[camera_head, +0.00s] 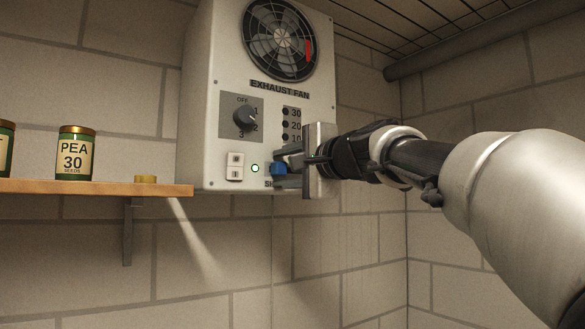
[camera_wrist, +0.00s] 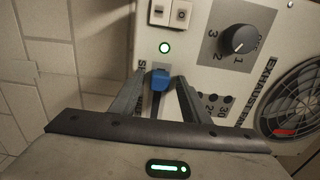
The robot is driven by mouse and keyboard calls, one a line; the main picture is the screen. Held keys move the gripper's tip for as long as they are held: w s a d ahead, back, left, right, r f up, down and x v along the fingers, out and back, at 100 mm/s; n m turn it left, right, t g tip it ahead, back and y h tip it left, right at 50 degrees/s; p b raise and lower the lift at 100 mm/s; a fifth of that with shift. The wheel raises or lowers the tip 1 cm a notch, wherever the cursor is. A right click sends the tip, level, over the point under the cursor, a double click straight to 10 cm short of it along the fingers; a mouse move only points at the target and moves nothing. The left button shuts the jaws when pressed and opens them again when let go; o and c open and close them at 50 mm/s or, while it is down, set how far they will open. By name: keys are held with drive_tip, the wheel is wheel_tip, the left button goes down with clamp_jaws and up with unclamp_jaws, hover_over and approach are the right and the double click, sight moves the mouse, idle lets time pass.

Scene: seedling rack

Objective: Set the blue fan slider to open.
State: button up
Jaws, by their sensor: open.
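The exhaust fan box (camera_head: 208,120) hangs on the brick wall. The blue slider knob (camera_head: 278,169) sits low on its front panel, right of a small lit green lamp (camera_head: 255,168). The knob also shows in the wrist view (camera_wrist: 160,79), just beside the lamp, with a short dark slot partly visible behind it. My gripper (camera_head: 288,166) is at the panel, and its two open fingers stand on either side of the knob in the wrist view (camera_wrist: 159,85). Whether they touch it cannot be told. The slider's printed label is mostly hidden by my gripper.
A rotary dial (camera_head: 246,117) and a white rocker switch (camera_head: 235,166) are on the same panel, left of my gripper. The fan grille (camera_head: 281,38) is above. A wooden shelf (camera_head: 100,187) with a seed tin (camera_head: 76,153) stands at left.

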clamp_jaws()
drive_tip(key=w+d+p, duration=0.1)
drive_tip(key=w+d, duration=0.6)
drive_tip(key=d, duration=0.4)
drive_tip(key=shift+w, duration=0.2)
drive_tip(key=shift+d, duration=0.1)
unclamp_jaws()
drive_tip(key=shift+w+d, duration=0.1)
drive_tip(key=b+v, duration=0.3)
drive_tip(key=v, duration=1.4)
drive_tip(key=shift+s, duration=0.25)
drive_tip(key=shift+f, duration=0.1)
